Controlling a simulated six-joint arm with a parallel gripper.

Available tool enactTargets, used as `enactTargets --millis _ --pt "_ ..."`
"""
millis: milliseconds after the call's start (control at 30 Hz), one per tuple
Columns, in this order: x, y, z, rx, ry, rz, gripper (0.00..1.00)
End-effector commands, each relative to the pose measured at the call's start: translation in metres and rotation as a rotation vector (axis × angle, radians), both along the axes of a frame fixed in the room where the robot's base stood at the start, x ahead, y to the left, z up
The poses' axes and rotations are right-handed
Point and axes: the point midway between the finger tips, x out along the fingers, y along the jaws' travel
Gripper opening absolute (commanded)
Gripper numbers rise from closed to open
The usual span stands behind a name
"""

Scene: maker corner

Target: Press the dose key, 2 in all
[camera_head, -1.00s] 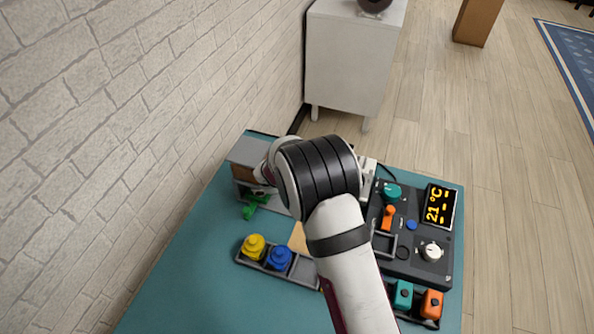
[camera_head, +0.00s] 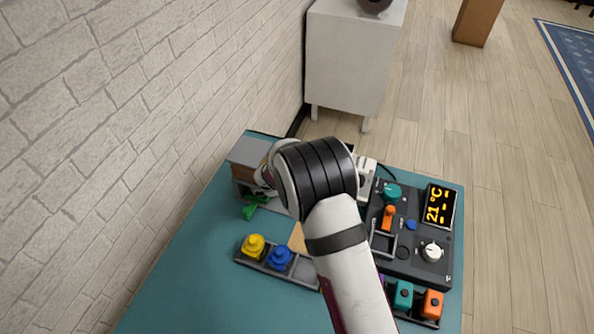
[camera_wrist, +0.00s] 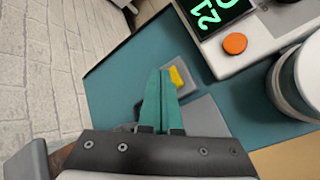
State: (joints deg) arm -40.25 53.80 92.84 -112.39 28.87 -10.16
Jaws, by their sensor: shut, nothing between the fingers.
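In the wrist view my gripper (camera_wrist: 160,74) has teal fingers closed together with nothing between them. A yellow key (camera_wrist: 176,77) on a small grey base (camera_wrist: 184,86) lies just right of the fingertips. I cannot tell whether they touch it. A white device (camera_wrist: 262,45) with a green-digit display (camera_wrist: 213,14) and a round orange button (camera_wrist: 235,44) stands to the upper right. No label shows which of these is the dose key. In the head view my arm hides the gripper and the yellow key.
A dark control panel (camera_head: 431,266) with an orange lever (camera_head: 388,214) and white knob (camera_head: 432,250) stands at right on the teal table (camera_head: 190,285). A tray holds yellow (camera_head: 253,243) and blue (camera_head: 279,256) pieces. A brick wall (camera_head: 150,110) borders the left.

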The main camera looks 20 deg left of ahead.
Motion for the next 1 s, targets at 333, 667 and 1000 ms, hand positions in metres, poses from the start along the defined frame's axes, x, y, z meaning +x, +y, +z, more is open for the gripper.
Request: enactTargets --millis 333,667,1000 --pt "0.0001 0.0001 -0.0004 0.000 0.000 0.000 0.00" --pt "0.0002 0.0002 -0.0039 0.000 -0.001 0.001 0.00" --pt "0.0002 0.0001 -0.0081 0.000 0.000 0.000 0.00"
